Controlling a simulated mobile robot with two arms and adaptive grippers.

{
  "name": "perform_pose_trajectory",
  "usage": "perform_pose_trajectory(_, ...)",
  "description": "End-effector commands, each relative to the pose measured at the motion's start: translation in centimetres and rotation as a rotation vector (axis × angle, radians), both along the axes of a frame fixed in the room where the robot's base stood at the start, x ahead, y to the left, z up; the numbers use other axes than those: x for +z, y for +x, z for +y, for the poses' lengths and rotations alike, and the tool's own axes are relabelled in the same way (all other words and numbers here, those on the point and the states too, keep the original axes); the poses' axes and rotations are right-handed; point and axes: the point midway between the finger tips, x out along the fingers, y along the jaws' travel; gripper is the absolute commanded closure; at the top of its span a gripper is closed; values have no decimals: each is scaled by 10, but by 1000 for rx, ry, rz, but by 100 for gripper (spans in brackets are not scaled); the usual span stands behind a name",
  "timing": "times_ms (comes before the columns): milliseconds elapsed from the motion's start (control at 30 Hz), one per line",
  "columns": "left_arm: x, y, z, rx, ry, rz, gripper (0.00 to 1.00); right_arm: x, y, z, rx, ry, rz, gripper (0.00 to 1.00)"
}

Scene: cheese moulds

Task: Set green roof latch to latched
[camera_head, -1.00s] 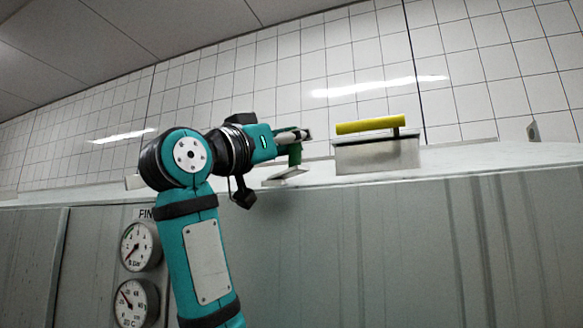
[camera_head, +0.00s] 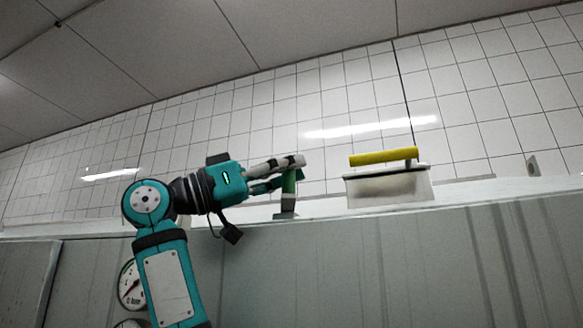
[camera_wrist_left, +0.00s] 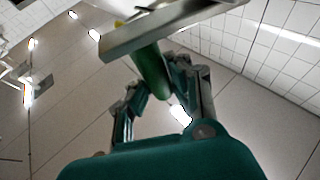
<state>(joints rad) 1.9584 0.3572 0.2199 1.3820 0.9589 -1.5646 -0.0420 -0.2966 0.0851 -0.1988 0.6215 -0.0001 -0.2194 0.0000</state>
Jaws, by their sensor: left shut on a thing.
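The green roof latch (camera_head: 289,188) stands near upright at the roof's front edge, on a small grey base (camera_head: 286,215). My left gripper (camera_head: 296,166) comes in from the left and is shut on the upper part of the green handle. In the left wrist view, the green handle (camera_wrist_left: 152,75) runs between the two fingers (camera_wrist_left: 160,90), below a grey metal plate (camera_wrist_left: 172,27). The fingers partly hide the handle's top in the head view. I cannot read any latch mark. My right gripper is not in view.
A pale box (camera_head: 390,188) with a yellow bar handle (camera_head: 383,157) stands on the roof to the right of the latch. Grey cabinet panels (camera_head: 420,265) lie below. A round gauge (camera_head: 131,285) is partly behind my arm. The wall behind is tiled.

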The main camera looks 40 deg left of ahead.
Motion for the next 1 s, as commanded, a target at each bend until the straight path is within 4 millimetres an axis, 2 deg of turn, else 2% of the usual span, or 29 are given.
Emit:
perform_pose_trajectory(433,0,0,0,-8,1,-1,100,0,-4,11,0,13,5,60)
perform_pose_trajectory(467,0,0,0,-8,1,-1,81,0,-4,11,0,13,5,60)
perform_pose_trajectory(667,0,0,0,-8,1,-1,56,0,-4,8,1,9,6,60)
perform_pose_trajectory(1000,-2,-4,3,-6,0,-1,56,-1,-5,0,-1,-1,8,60)
